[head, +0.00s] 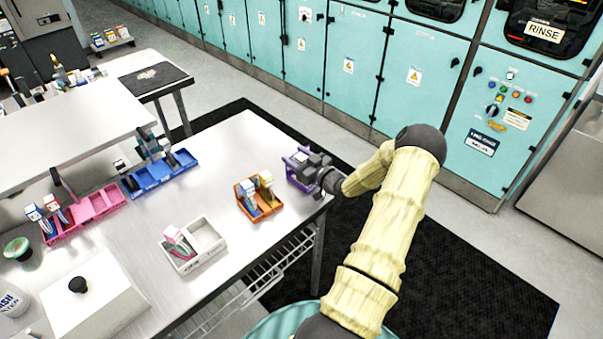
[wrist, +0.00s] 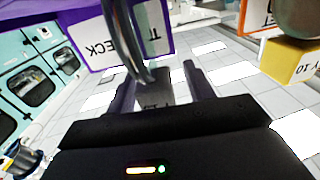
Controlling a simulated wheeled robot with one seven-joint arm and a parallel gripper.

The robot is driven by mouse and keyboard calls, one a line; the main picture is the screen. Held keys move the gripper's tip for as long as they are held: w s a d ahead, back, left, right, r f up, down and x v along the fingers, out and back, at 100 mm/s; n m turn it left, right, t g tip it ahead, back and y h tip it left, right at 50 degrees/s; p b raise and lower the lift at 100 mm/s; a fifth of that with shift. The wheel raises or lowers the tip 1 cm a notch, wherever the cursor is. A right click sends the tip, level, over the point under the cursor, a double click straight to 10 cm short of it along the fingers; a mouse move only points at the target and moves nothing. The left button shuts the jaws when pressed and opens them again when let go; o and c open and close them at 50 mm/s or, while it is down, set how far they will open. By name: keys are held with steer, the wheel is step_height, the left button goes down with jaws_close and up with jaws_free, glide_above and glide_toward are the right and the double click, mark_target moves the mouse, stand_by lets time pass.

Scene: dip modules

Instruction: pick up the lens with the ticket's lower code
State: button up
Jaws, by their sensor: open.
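My gripper (head: 318,170) is over the purple tray (head: 292,172) at the table's right corner in the head view. In the wrist view its two fingers stand apart, so my gripper (wrist: 160,82) is open. A curved dark grey piece (wrist: 128,45) passes between the camera and the purple tray (wrist: 92,44), partly in front of the fingers; I cannot tell whether it touches them. A white card with dark print (wrist: 154,22) shows at the purple tray. No lens or ticket code can be read for sure; my gripper hides most of the purple tray's contents in the head view.
An orange tray (head: 246,207) holding upright pieces stands just left of the purple one. A white tray (head: 212,232), blue tray (head: 150,183) and pink tray (head: 98,204) stand farther left. Teal cabinets (head: 340,58) line the back. Bare tabletop lies between the trays.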

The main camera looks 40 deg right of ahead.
steer(key=shift+s+d, duration=0.1)
steer(key=shift+s, duration=0.05)
jaws_close()
steer(key=shift+r, duration=0.2)
step_height(320, 180, up, 18)
steer(key=b, duration=0.3)
steer(key=shift+f, duration=0.15)
stand_by(0.5)
